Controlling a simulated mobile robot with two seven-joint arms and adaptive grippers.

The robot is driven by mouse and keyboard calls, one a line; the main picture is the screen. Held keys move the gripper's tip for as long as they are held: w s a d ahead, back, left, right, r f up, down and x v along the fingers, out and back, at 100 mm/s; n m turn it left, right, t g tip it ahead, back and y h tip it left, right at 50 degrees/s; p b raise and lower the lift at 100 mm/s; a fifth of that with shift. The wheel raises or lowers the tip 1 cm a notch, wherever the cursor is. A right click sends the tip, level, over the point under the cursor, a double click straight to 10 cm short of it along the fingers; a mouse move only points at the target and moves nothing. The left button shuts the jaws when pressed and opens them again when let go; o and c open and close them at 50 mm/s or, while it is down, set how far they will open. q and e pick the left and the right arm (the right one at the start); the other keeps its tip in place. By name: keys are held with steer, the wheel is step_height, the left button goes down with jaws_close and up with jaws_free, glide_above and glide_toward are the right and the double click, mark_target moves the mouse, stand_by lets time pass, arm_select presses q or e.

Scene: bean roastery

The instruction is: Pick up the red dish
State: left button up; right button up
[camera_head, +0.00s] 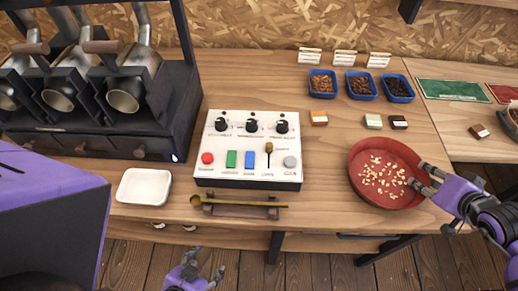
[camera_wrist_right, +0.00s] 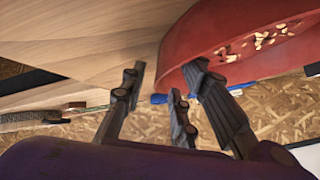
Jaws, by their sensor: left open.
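The red dish (camera_head: 362,186) is a round, shallow bowl with pale nuts or beans in it. It sits at the front right of the wooden table, and its wall also shows at the upper right of the right wrist view (camera_wrist_right: 195,42). My right gripper (camera_head: 416,175) is at the dish's right rim. In the wrist view its fingers (camera_wrist_right: 164,70) are spread, with one finger overlapping the dish wall and the others apart to the left; I cannot tell whether any touches. My left gripper (camera_head: 204,266) is open and empty, low in front of the table, away from the dish.
A white control box (camera_head: 248,170) stands mid-table, with a golden scoop (camera_head: 240,204) on a wooden rest before it. A white tray (camera_head: 145,187) lies left, beside the dark roaster (camera_head: 110,135). Several blue bowls (camera_head: 361,98) and small blocks stand behind the dish.

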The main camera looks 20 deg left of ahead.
jaws_close()
stand_by(0.5)
